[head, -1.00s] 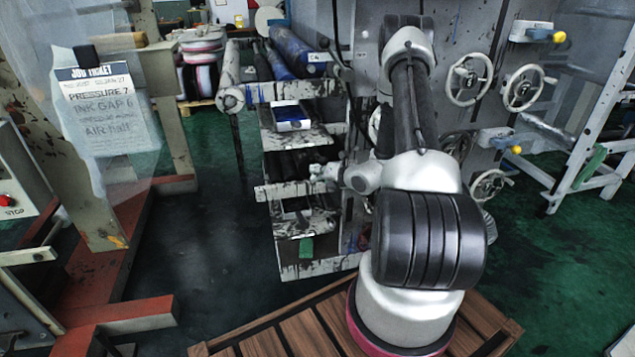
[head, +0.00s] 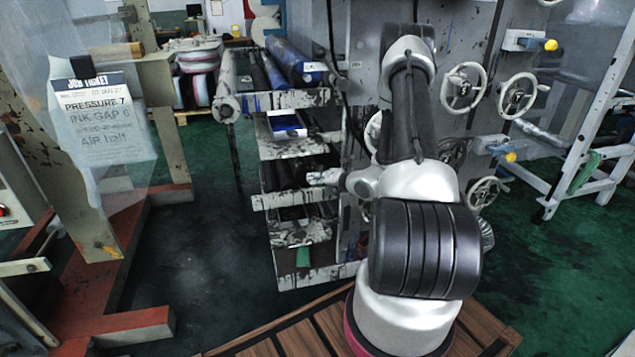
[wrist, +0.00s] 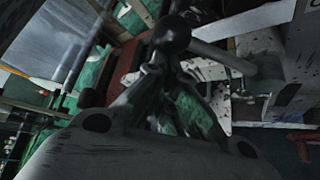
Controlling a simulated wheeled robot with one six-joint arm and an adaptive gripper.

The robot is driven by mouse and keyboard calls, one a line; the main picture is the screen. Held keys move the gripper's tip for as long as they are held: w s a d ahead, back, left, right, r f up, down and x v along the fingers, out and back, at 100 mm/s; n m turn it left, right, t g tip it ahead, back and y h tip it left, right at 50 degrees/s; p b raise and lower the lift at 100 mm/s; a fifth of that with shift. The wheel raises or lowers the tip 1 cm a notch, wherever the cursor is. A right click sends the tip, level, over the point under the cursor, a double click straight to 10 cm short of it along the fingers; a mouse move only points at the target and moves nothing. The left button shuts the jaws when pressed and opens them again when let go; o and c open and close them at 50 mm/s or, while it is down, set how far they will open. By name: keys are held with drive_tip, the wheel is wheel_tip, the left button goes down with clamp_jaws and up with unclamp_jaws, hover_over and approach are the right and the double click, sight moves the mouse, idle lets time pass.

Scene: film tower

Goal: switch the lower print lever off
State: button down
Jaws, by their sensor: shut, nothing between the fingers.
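The lower print lever seems to be the yellow-knobbed one (head: 510,156) on a white block at the right side of the grey machine panel. A similar upper lever (head: 550,45) sits above it. Both knobs stick out to the right. My gripper (wrist: 170,75) is shut and empty in the wrist view. In the head view the end of my arm points left, in front of the rack and well left of both levers. A dark ball on a rod (wrist: 172,33) shows beyond the fingers; I cannot tell what it belongs to.
Handwheels (head: 464,87) (head: 517,94) sit between the two levers' heights. A rack of ink-stained shelves (head: 290,98) stands left of the panel. A job ticket (head: 104,118) hangs at left above a red frame (head: 125,322). A white frame (head: 590,150) stands at right. Dark floor between is clear.

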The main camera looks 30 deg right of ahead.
drive_tip(key=s+d+r+m+t+y, duration=0.1)
drive_tip(key=d+r+m+t, duration=0.1)
drive_tip(key=d, duration=0.3)
drive_tip(key=s+d+r+m+t+y, duration=0.1)
drive_tip(key=s+d+m+t+y, duration=0.1)
drive_tip(key=d+m, duration=0.3)
drive_tip(key=shift+d+r+t, duration=0.35)
drive_tip(key=shift+r+t, duration=0.05)
drive_tip(key=shift+d, duration=0.1)
idle(0.6)
